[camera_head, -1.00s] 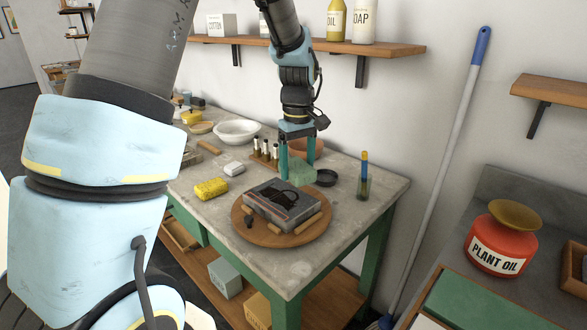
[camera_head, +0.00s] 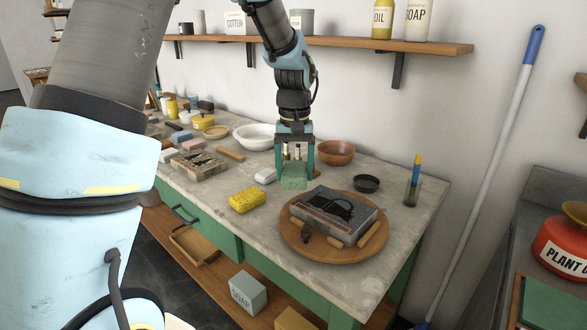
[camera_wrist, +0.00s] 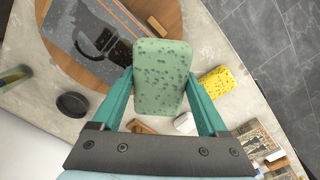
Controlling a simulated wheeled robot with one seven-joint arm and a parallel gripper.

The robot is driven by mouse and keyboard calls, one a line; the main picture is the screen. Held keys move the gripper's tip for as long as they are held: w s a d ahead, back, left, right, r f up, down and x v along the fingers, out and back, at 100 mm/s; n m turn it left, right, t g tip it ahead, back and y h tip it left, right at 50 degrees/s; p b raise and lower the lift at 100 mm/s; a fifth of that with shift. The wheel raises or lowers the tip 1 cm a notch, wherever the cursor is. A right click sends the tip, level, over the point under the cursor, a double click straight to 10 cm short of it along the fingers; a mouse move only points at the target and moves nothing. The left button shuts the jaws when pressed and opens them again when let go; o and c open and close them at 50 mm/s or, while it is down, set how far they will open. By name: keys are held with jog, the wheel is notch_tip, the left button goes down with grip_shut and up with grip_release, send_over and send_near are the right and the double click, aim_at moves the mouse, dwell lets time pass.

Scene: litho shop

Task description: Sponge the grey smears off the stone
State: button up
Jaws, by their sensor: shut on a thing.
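In the wrist view the stone (camera_wrist: 121,50) shows the jug and pale grey streaks. My gripper (camera_head: 294,174) is shut on a green speckled sponge (camera_head: 293,182), held over the bench just left of and behind the board. The sponge (camera_wrist: 161,76) fills the space between the fingers in the wrist view. A yellow sponge (camera_head: 247,199) lies on the bench to the left.
Wooden pegs surround the stone. A wall shelf (camera_head: 340,43) runs behind my arm.

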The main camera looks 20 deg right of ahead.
aim_at(303, 206)
notch_tip(303, 206, down, 6)
jog(key=b, duration=0.4)
jog(key=shift+f, duration=0.1)
jog(key=shift+s+d+r, duration=0.2)
jog(key=shift+r, duration=0.05)
jog(key=shift+c, duration=0.6)
jog(key=shift+s+d+f+b, duration=0.2)
jog(key=shift+s+d+b, duration=0.2)
jog(key=shift+s, duration=0.4)
jog(key=shift+s+d, duration=0.3)
jog(key=shift+s, duration=0.35)
jog(key=shift+s+d+f+b, duration=0.1)
jog(key=shift+s+b, duration=0.25)
jog(key=shift+b, duration=0.1)
jog(key=shift+w+a+r, duration=0.15)
jog(key=shift+w, duration=0.25)
jog(key=shift+w+a+r, duration=0.1)
jog(key=shift+w+a, duration=0.05)
jog(key=shift+w, duration=0.25)
jog(key=shift+w+a+p, duration=0.35)
jog(key=shift+w, duration=0.3)
jog(key=shift+w+a+p, duration=0.3)
jog(key=shift+w, duration=0.3)
notch_tip(303, 206, up, 8)
jog(key=p, duration=0.6)
